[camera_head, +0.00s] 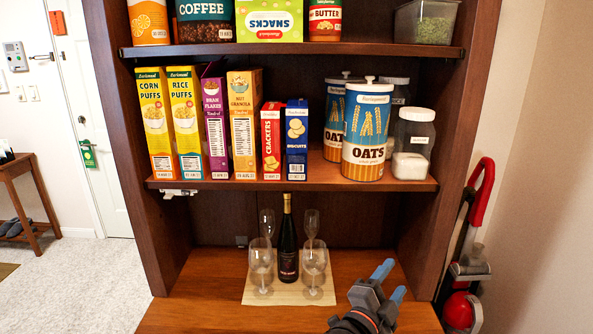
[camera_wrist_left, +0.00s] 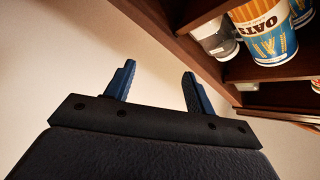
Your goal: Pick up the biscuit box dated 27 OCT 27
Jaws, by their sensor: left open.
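The blue and white biscuits box (camera_head: 296,140) stands upright on the middle shelf, at the right end of the row of boxes. Its date strip at the shelf edge is too small to read for sure. The red crackers box (camera_head: 271,141) stands close on its left. My left gripper (camera_head: 391,281) is below and to the right of the biscuits box, over the right part of the lower counter. It is open and empty, and its two blue fingers also show apart in the left wrist view (camera_wrist_left: 159,70). My right gripper is not in view.
Oats canisters (camera_head: 367,130) and a clear jar (camera_head: 412,150) stand right of the biscuits box, with a gap between. A wine bottle (camera_head: 287,245) and several glasses stand on a mat (camera_head: 255,297) below. The upper shelf (camera_head: 290,49) overhangs the boxes.

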